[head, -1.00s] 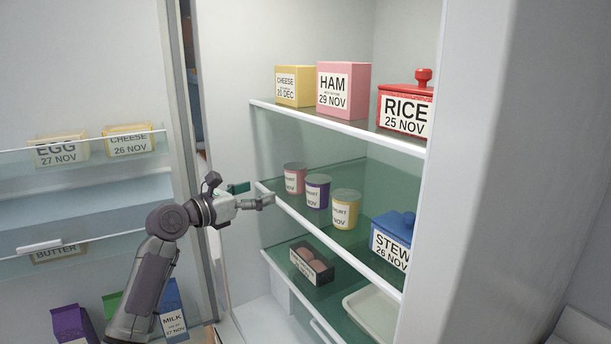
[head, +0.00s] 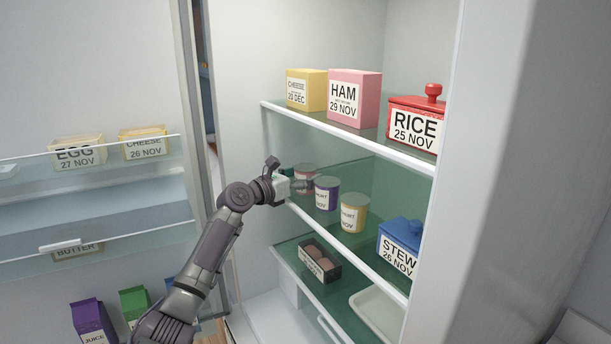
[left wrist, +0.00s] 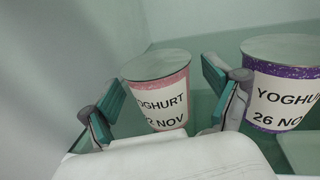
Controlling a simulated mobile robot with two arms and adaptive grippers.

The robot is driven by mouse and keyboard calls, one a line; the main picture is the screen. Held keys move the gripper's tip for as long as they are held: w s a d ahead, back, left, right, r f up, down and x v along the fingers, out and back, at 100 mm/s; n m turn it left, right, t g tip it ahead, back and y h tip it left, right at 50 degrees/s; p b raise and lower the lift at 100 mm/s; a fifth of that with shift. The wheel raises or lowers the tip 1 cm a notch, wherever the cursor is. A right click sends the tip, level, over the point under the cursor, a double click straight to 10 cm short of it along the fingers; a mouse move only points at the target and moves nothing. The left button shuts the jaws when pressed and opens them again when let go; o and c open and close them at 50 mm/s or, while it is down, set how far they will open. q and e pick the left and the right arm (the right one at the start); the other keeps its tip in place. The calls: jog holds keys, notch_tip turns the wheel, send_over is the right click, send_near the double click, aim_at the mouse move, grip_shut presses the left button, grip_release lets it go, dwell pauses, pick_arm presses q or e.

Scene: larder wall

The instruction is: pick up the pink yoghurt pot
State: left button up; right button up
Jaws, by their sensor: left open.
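The pink yoghurt pot (head: 305,171) stands upright on the middle fridge shelf, partly hidden behind my left gripper (head: 300,184) in the head view. In the left wrist view the pink pot (left wrist: 160,88) has a grey lid and a white label reading YOGHURT. My left gripper (left wrist: 165,86) is open there, one teal-padded finger on each side of the pot. The right finger lies between the pink pot and a purple yoghurt pot (left wrist: 283,85). I cannot tell whether a finger touches either pot. The pink pot's lower part is hidden by the gripper. My right gripper is not in view.
The purple pot (head: 326,193) and a yellow pot (head: 353,212) stand to the right in a row, with a blue STEW box (head: 401,245) beyond. The shelf's white front edge (head: 335,243) runs below. HAM (head: 353,98) and RICE (head: 414,124) boxes are on the shelf above.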

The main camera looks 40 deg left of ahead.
pick_arm(q)
jog(key=shift+w, duration=0.3)
jog(key=shift+s, duration=0.1)
jog(key=shift+c, duration=0.7)
jog(key=c, duration=1.1)
jog(key=shift+c, duration=0.5)
jog(key=shift+r, duration=0.15)
